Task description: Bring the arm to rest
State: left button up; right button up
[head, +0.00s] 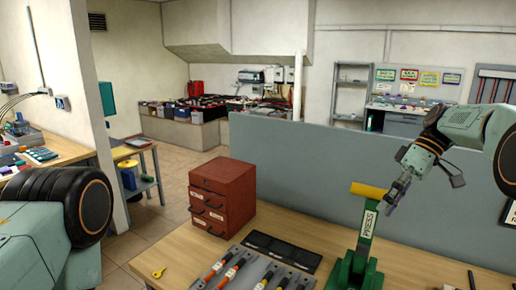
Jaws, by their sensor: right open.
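My right arm comes in from the right edge in the head view. Its gripper (394,196) hangs from the wrist, pointing down and left, open, with nothing seen between its fingers. It is just right of the yellow handle (369,191) of a green press (367,226) marked PRESS. A small gap shows between gripper and handle in the picture; the depth between them is hard to judge. Of my left arm only large green and black links show at the lower left. My left gripper is out of view.
The wooden bench (180,255) carries a red drawer cabinet (222,195), a dark flat tray (282,250), a grey holder with orange-handled tools (228,272) and a yellow key-like piece (158,273). A grey partition (300,170) stands behind.

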jog(key=s+a+f+m+h, duration=0.2)
jog(key=s+f+m, duration=0.1)
jog(key=f, duration=0.9)
jog(key=s+a+f+m+h, duration=0.1)
jog(key=s+f+m, duration=0.15)
jog(key=f, duration=0.95)
jog(key=s+f+h, duration=0.1)
jog(key=s+f, duration=0.2)
jog(key=s, duration=0.1)
jog(key=s+f+m, duration=0.1)
jog(key=s+f, duration=0.3)
jog(key=s+a+f+m+t+h, duration=0.1)
jog(key=s+f, duration=0.2)
jog(key=s, duration=0.1)
jog(key=shift+s+a+f+h, duration=0.1)
jog(key=shift+s+f+h, duration=0.15)
jog(key=shift+s+h, duration=0.1)
jog(key=s+a+m+t+h, duration=0.1)
jog(key=s+a+m+t, duration=0.1)
jog(key=s, duration=2.1)
notch_tip(320, 180, down, 24)
jog(key=b, duration=2.5)
jog(key=shift+w, duration=0.45)
